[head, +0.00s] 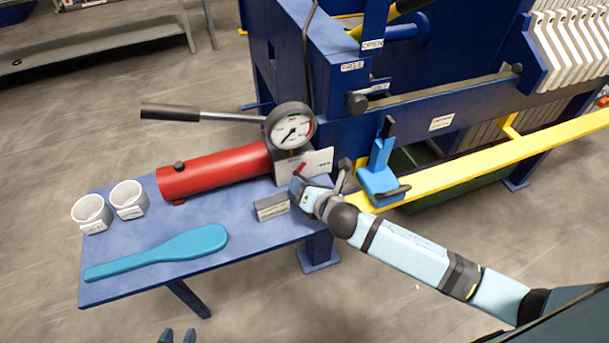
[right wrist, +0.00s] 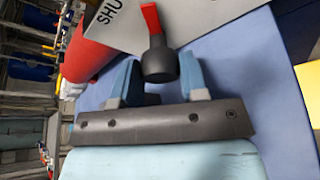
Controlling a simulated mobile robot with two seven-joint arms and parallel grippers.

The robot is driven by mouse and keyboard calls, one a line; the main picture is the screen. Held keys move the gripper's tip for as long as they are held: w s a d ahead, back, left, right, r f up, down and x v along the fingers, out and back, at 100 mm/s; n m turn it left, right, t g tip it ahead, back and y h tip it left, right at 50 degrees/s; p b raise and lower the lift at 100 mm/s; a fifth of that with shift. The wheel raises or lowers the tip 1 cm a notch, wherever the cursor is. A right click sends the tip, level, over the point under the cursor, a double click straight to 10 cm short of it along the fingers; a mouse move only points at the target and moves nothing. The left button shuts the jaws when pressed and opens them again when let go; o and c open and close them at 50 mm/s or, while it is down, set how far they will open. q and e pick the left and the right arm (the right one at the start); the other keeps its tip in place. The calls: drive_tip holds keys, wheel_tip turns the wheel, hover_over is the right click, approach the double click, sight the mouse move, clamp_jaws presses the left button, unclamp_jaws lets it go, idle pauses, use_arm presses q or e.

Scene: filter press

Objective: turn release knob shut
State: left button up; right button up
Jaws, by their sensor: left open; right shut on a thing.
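The release knob is a dark round knob (right wrist: 161,64) with a red pointer; the pointer also shows in the head view (head: 299,169). It sits by a pale label plate (head: 318,162) under the pressure gauge. In the right wrist view the pointer is beside the plate's partly visible "SHU" lettering (right wrist: 108,12). My right gripper (head: 299,185) is at the knob, shut on it with one blue finger on each side. In the head view it hides the knob's body. My left gripper (head: 178,336) shows only its tips at the bottom edge, open and empty.
A red cylinder (head: 212,172), a gauge (head: 291,127) and a pump handle (head: 200,115) are left of and above my right gripper. A grey block (head: 271,207), two white cups (head: 128,198) and a blue paddle (head: 170,252) rest on the bench (head: 110,285). A yellow rail (head: 500,160) runs right.

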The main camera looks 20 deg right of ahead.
drive_tip(key=n+h+p, duration=0.1)
drive_tip(key=p, duration=0.2)
drive_tip(key=n+h+p, duration=0.1)
drive_tip(key=n+p, duration=0.1)
drive_tip(key=p, duration=0.2)
drive_tip(key=shift+a+r+n, duration=0.1)
drive_tip(key=shift+r+n, duration=0.2)
drive_tip(key=shift+r, duration=0.1)
drive_tip(key=shift+f+n+h+p, duration=0.15)
drive_tip(key=shift+n+h+p, duration=0.3)
drive_tip(key=shift+p, duration=0.45)
drive_tip(key=shift+h, duration=0.25)
drive_tip(key=shift+f+n, duration=0.1)
drive_tip(key=shift+n, duration=0.15)
drive_tip(key=o, duration=0.6)
drive_tip(key=shift+o, duration=0.2)
drive_tip(key=v, duration=1.3)
drive_tip(key=shift+s+r, duration=0.2)
drive_tip(key=shift+r, duration=0.2)
